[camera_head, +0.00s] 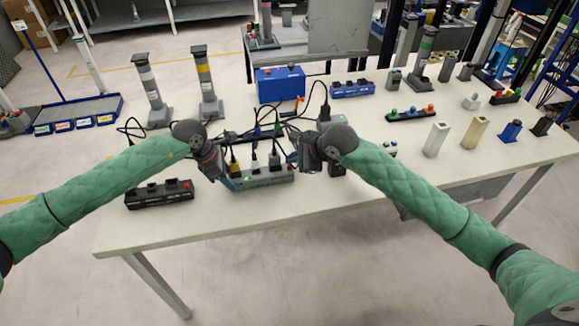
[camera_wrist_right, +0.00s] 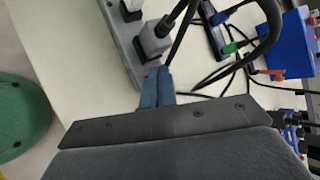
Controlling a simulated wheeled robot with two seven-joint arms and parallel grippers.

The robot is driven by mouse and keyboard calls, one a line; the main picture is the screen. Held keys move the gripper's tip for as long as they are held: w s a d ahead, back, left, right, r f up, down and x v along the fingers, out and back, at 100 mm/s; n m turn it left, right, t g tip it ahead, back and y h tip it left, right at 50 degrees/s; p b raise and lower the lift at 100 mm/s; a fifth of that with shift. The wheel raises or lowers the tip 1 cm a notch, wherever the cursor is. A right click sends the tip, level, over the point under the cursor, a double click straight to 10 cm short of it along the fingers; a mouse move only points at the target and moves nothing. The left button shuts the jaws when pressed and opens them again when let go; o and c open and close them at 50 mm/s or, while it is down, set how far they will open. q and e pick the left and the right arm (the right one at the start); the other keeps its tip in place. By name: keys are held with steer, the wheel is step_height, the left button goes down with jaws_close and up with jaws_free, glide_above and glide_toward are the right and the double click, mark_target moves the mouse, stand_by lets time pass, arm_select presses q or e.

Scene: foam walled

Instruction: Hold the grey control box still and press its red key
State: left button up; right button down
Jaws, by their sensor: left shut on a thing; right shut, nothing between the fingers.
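The grey control box (camera_head: 265,178) lies near the front middle of the table, with several plugs and cables on top. My left gripper (camera_head: 228,180) is shut on its left end. My right gripper (camera_head: 292,159) is shut and empty at the box's right end. In the right wrist view, the closed blue-grey fingertips (camera_wrist_right: 157,76) are right beside the box (camera_wrist_right: 120,45). A small red spot, likely the red key (camera_wrist_right: 146,76), shows at the box's edge by the fingertips. I cannot tell whether they touch it.
A black box with red keys (camera_head: 160,194) lies left of the grey box. Behind are loose black cables (camera_head: 270,125) and a blue case (camera_head: 280,84). The table's front strip is clear.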

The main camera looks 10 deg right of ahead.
steer(key=shift+f, duration=0.15)
steer(key=shift+f, duration=0.25)
steer(key=shift+f, duration=0.45)
stand_by(1.2)
steer(key=shift+r, duration=0.9)
steer(key=shift+r, duration=0.15)
step_height(320, 180, up, 5)
steer(key=shift+f, duration=0.15)
stand_by(0.4)
stand_by(0.4)
